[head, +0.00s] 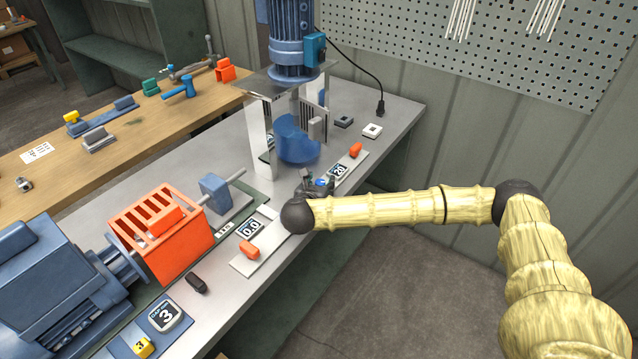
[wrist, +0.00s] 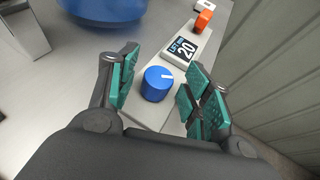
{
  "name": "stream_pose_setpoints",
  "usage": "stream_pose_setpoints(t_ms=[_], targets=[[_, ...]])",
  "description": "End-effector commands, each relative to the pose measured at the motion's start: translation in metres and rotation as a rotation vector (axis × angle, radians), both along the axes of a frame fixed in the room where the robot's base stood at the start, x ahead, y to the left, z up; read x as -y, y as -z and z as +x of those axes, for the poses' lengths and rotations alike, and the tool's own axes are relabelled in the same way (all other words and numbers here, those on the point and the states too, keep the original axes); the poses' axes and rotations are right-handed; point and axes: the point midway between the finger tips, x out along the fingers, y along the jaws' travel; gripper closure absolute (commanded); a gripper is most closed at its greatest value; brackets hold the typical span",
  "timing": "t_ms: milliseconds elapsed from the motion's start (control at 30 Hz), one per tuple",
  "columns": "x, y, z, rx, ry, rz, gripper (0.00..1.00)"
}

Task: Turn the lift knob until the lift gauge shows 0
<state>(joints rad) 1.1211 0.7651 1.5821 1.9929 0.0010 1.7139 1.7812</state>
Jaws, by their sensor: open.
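The lift gauge (wrist: 183,48) is a dark display with white writing that reads 20 in the wrist view. It also shows in the head view (head: 338,171), reading 20. The blue lift knob (wrist: 157,84) is round with a white pointer mark and sits on the same light plate, in front of the gauge. My gripper (wrist: 162,90) is open, with its green-padded fingers on either side of the knob. I see a gap at the knob's left and right sides. In the head view my gripper (head: 318,188) is over the plate and mostly hides the knob.
An orange switch (head: 356,150) sits at the plate's far end. A second plate holds a gauge reading 0.0 (head: 249,228) and an orange switch (head: 250,250). A blue motor mixer (head: 293,40) stands behind my gripper. An orange guard (head: 162,232) stands at the left.

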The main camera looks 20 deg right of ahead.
Motion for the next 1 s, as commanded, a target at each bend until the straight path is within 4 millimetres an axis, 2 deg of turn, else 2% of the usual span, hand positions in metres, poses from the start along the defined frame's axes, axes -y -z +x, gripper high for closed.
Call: stream_pose_setpoints(t_ms=[167,400,767,1000], targets=[[-0.0002,0.0,0.0,0.0,0.0,0.0,0.52],[-0.0001,-0.0002,-0.0001,0.0,0.0,0.0,0.96],[0.002,0.0005,-0.0001,0.002,-0.035,0.0,0.96],[0.0043,0.0025,-0.0008,0.003,-0.165,-0.002,0.96]])
